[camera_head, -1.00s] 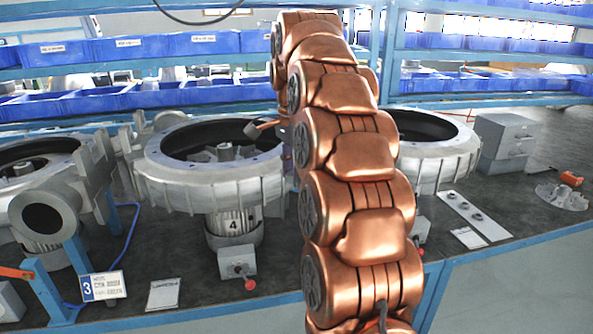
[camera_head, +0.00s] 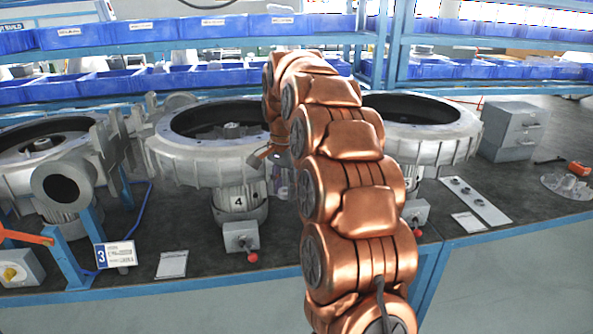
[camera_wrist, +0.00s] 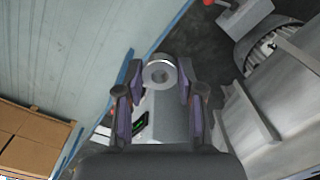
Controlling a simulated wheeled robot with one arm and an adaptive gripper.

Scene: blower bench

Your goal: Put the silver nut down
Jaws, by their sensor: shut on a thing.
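In the head view my copper arm hides the nut and most of my gripper, near the blower numbered 4 (camera_head: 205,160).
A white plate (camera_head: 487,211) with several small round parts lies on the bench at right. Another blower (camera_head: 440,128) stands behind my arm. The bench's front edge is blue. Cardboard boxes (camera_wrist: 30,140) show in the wrist view.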

